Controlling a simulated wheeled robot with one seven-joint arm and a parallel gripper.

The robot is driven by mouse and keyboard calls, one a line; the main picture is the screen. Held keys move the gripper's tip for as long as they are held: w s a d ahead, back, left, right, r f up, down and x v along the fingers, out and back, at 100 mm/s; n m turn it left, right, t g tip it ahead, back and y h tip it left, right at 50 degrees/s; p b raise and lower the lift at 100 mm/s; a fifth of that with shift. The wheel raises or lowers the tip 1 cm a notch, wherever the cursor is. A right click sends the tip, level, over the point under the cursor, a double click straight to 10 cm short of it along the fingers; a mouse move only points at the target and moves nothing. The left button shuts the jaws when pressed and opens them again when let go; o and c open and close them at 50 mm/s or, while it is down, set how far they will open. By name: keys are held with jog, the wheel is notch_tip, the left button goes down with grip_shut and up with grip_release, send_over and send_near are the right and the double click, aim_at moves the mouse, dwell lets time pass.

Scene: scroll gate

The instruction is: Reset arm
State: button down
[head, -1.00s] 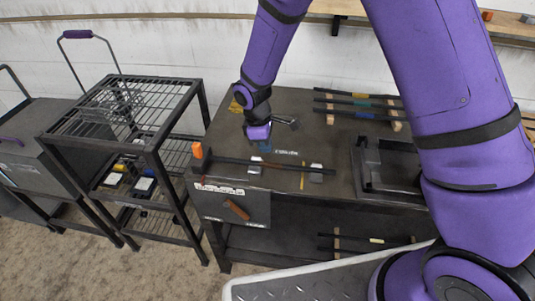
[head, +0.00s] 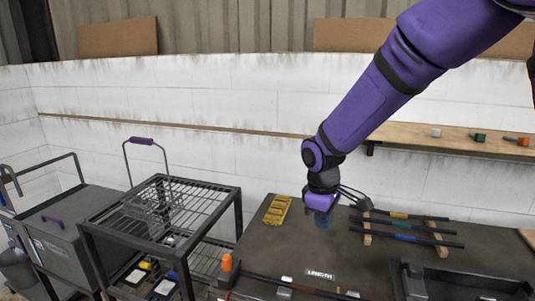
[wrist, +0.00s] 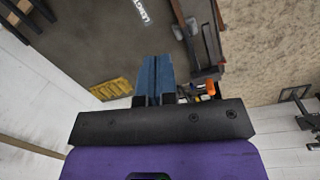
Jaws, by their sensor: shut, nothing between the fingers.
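My gripper (head: 322,219) is at the end of my purple arm, over the back part of the dark workbench (head: 385,262) in the head view. In the wrist view my gripper (wrist: 154,68) shows its two blue fingers pressed together, with nothing between them. The gripper points down and appears to be above the bench top; the exact gap to the bench cannot be told. A yellow holder (head: 277,210) lies on the bench to the left of my gripper, and it also shows in the wrist view (wrist: 112,87).
A rack with dark bars (head: 405,228) stands right of my gripper. A dark tray (head: 465,285) is at the front right. An orange-tipped bar (head: 227,264) lies along the front. A wire shelf (head: 165,220) stands left. A wooden wall shelf (head: 450,140) is behind.

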jog(key=s+d+r+m+t+y, duration=0.1)
jog(key=s+d+r+m, duration=0.2)
jog(key=s+d+r, duration=0.3)
jog(key=s+d+r+m+t, duration=0.1)
jog(key=s+d+r+m, duration=0.3)
jog(key=r, duration=0.4)
jog(key=s+d+r+m+t, duration=0.1)
jog(key=s+d+r+m, duration=0.1)
jog(key=s, duration=0.5)
jog(key=s+d+r+m+t, duration=0.2)
jog(key=s+d, duration=0.2)
jog(key=s, duration=0.4)
jog(key=shift+d+r, duration=0.3)
jog(key=shift+d, duration=0.05)
jog(key=shift+w, duration=0.1)
